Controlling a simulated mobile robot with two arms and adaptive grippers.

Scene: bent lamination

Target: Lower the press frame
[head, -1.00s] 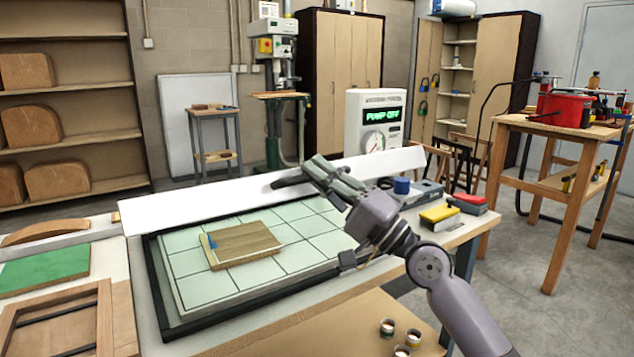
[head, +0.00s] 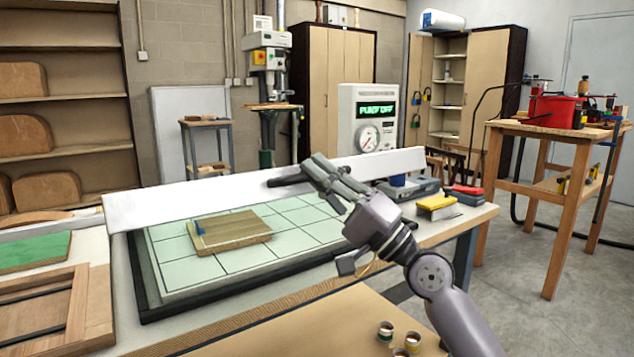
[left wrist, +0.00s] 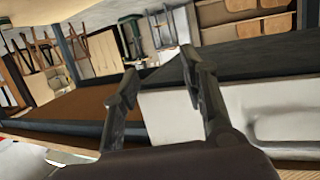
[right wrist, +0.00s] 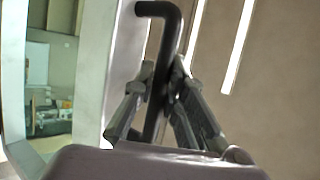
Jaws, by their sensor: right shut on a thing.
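The press frame (head: 200,198) shows as a long white bar in the head view, raised above the pale gridded press bed (head: 295,215) and hiding its back part. A wooden board (head: 235,233) with a small blue piece lies on the bed. My right gripper (head: 318,176) is shut on the frame's black handle (head: 285,181). In the right wrist view the bent black handle (right wrist: 168,12) runs between the fingers (right wrist: 160,88). My left gripper (left wrist: 158,85) shows only in the left wrist view, with its fingers apart and nothing between them.
The pump box (head: 367,128) behind the bed reads "PUMP OFF". A yellow block (head: 437,202) and other small items sit right of the frame on the bench. A wooden table (head: 553,130) with a red device stands at the right. Small cans (head: 400,352) stand at the front.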

